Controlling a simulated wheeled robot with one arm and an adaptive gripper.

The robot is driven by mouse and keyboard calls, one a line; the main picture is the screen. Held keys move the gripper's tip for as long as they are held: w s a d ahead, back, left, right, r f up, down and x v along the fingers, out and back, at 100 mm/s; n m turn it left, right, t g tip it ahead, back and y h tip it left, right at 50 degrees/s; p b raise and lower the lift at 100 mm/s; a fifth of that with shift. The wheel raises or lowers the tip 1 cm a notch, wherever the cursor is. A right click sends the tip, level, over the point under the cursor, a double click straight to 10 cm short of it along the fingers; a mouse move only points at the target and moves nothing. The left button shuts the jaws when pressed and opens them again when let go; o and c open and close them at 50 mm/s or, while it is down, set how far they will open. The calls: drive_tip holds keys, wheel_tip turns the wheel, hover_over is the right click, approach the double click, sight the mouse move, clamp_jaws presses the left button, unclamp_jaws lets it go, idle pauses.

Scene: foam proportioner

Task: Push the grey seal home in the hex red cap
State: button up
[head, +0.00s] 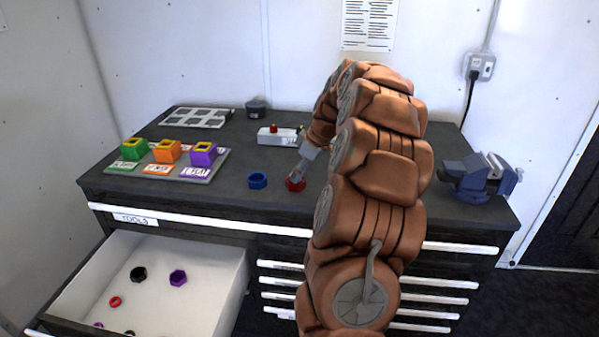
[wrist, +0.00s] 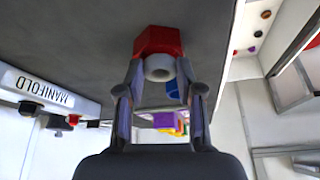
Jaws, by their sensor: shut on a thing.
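The hex red cap (head: 295,185) sits on the dark bench top near its front edge, right of a blue hex cap (head: 257,181). In the wrist view the red cap (wrist: 158,40) is just beyond my fingertips. My gripper (head: 302,168) reaches down to the red cap from above, tilted. In the wrist view my gripper (wrist: 159,76) is shut on the grey seal (wrist: 159,67), a pale ring with its open end toward the camera. The seal lies against the cap's face. How deep it sits, I cannot tell.
A white manifold box (head: 277,136) with a red knob stands behind. A tray with green, orange and purple blocks (head: 168,153) is at left, a blue vise (head: 480,176) at right. An open drawer (head: 205,300) at front left holds several loose parts.

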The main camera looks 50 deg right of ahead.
drive_tip(key=o, duration=1.2)
drive_tip(key=shift+r, duration=0.1)
drive_tip(key=shift+r, duration=2.9)
